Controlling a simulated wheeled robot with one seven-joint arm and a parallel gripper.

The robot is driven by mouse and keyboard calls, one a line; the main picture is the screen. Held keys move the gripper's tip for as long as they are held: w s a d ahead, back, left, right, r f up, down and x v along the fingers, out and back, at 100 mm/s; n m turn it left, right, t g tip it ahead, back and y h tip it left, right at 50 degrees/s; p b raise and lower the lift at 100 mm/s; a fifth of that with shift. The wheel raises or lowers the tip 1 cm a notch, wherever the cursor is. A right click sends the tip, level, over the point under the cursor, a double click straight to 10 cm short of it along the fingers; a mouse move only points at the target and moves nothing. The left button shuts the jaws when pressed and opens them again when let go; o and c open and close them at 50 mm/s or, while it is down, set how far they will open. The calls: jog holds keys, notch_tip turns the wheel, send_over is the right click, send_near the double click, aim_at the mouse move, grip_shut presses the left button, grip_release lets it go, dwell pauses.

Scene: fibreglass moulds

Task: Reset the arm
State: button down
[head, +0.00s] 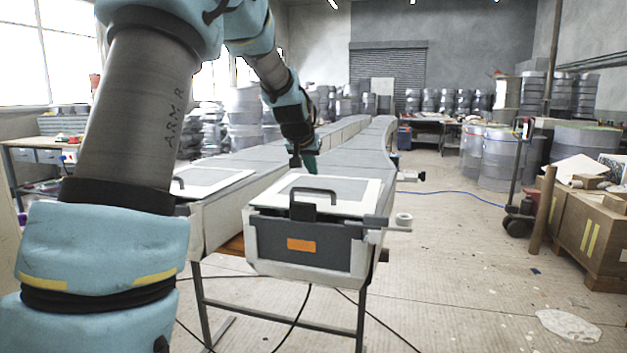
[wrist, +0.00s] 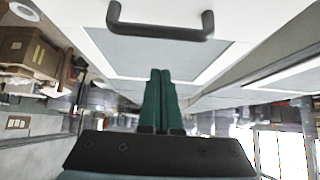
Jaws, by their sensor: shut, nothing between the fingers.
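My arm rises at the left of the head view and bends over to the middle. My gripper (head: 304,165) is above the far part of the white and grey lidded case (head: 330,188). In the wrist view my gripper (wrist: 160,76) shows two green fingers pressed together, with nothing between them. The dark handle (wrist: 160,29) of the lid is beyond the fingertips and apart from them. The case has a dark front panel with an orange label (head: 301,245).
A second white lid (head: 208,178) lies just left of the case. Long grey moulds (head: 345,138) stretch behind. Wooden crates (head: 596,235) and a trolley stand at the right. A blue cable (head: 460,194) crosses the floor. The floor at right centre is mostly clear.

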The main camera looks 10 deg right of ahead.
jog(key=v, duration=0.5)
jog(key=s+a+f+n+g+y+p, duration=0.2)
jog(key=s+a+f+g, duration=0.1)
jog(key=s+a+f, duration=0.5)
jog(key=s+a+f+n+g+y+p, duration=0.2)
jog(key=s+a+f, duration=0.6)
jog(key=s+a, duration=0.7)
jog(key=s+g, duration=0.1)
jog(key=s, duration=0.2)
jog(key=shift+s+n, duration=0.2)
jog(key=shift+n, duration=0.1)
